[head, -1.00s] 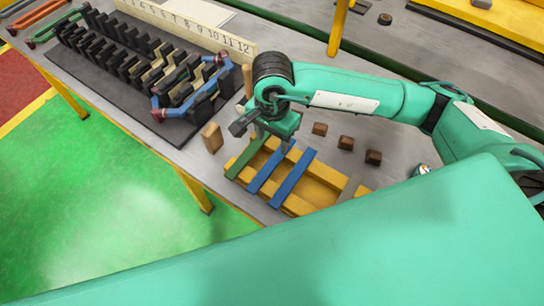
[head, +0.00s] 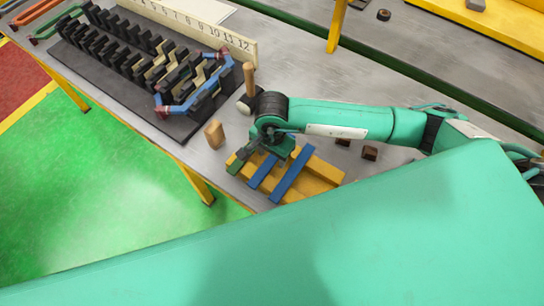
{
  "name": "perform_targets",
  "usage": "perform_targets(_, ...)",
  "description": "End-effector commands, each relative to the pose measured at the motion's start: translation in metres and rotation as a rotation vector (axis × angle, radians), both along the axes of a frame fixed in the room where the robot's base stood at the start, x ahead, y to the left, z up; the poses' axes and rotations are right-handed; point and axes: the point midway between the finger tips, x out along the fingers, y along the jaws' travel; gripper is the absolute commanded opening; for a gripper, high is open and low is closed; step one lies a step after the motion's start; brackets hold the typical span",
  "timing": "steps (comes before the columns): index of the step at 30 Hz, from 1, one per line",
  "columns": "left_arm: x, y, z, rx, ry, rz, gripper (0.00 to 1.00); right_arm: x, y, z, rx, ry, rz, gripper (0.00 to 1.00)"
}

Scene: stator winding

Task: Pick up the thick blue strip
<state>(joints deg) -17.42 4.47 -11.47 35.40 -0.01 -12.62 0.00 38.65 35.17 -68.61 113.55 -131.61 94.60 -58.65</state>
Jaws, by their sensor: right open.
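Two blue strips lie across a yellow wooden rack (head: 322,170) on the table: one nearer the middle (head: 263,171), and one to its right (head: 293,175) that looks wider, so it is likely the thick one. A green strip (head: 235,166) lies at the rack's left end, partly hidden by my gripper. My right gripper (head: 262,152) is open, low over the rack's left part, close above the upper ends of the green and middle blue strips. I cannot tell whether it touches them. My left gripper is not in view.
A black slotted stator (head: 130,70) with a blue and red coil (head: 200,90) stands on a dark mat at left, before a numbered board (head: 190,30). A wooden block (head: 214,134) stands left of the rack. Small brown blocks (head: 370,153) lie to the right.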

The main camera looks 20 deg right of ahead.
Motion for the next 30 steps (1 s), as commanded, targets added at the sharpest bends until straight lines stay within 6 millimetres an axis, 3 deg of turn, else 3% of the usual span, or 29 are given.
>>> perform_targets(2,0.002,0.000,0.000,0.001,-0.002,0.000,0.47,0.000,0.000,0.000,0.000,0.000,0.000,0.49)
perform_targets(9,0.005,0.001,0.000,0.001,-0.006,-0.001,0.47,0.000,0.000,0.000,0.000,0.000,0.000,0.02)
perform_targets(22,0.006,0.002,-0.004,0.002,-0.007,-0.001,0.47,0.001,0.000,0.009,0.001,-0.002,0.001,0.00)
perform_targets(26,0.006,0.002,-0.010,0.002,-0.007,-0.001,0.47,0.001,0.000,0.025,0.002,-0.004,0.001,0.00)
perform_targets(30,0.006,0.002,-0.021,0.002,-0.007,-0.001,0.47,0.002,0.000,0.057,0.002,-0.007,0.003,0.00)
